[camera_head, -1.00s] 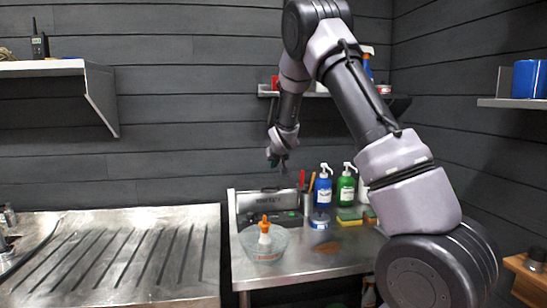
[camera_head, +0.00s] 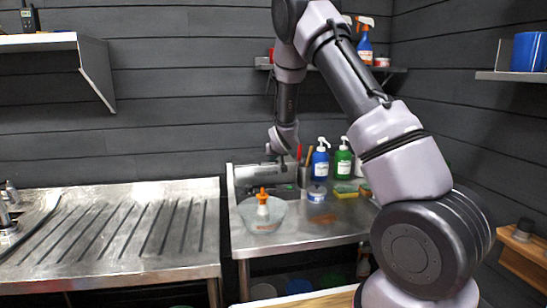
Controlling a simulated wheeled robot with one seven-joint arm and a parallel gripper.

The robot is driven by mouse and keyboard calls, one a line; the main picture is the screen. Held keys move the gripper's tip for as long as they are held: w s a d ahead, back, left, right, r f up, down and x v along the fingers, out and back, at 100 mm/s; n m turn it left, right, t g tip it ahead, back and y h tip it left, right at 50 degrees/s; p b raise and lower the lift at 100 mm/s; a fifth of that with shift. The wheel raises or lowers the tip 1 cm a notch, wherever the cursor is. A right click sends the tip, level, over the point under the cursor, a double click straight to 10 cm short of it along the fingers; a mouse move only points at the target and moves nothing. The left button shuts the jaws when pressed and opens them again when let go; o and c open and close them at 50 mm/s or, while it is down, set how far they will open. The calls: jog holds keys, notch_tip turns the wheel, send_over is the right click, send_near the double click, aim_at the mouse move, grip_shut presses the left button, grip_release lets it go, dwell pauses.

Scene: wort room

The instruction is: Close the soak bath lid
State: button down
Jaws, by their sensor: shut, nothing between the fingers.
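The soak bath (camera_head: 232,190) appears to be the metal box at the back left of the steel table, against the wall. Its lid (camera_head: 258,174) seems to be the grey panel with a dark handle, standing raised at the back; its exact angle is hard to tell. My gripper (camera_head: 283,160) hangs from above at the bath's right part, in front of or over the lid's upper edge. It is shut and empty. The fingertips are small and dark, and I cannot tell whether they touch the lid.
A clear bowl with an orange-capped bottle (camera_head: 262,214) stands in front of the bath. A ribbed steel drainboard (camera_head: 120,235) lies left, a shelf (camera_head: 390,70) above.

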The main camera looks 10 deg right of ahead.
jog(key=shift+s+f+g, duration=0.15)
jog(key=shift+s+f, duration=0.2)
jog(key=shift+f, duration=0.25)
jog(key=shift+s+f+g, duration=0.15)
jog(key=shift+s+f, duration=0.15)
jog(key=shift+f, duration=0.25)
jog(key=s+d+r+m+g+y, duration=0.1)
jog(key=s+d+r+m, duration=0.25)
jog(key=s+r, duration=1.75)
jog(key=s+r+g, duration=0.1)
jog(key=s+r, duration=0.1)
jog(key=s, duration=0.9)
jog(key=s+d+r+g+y, duration=0.1)
jog(key=s+r, duration=0.2)
jog(key=s, duration=0.7)
jog(key=shift+s+d+r, duration=0.2)
jog(key=shift+s+r, duration=0.15)
jog(key=shift+s, duration=0.05)
jog(key=shift+m, duration=0.25)
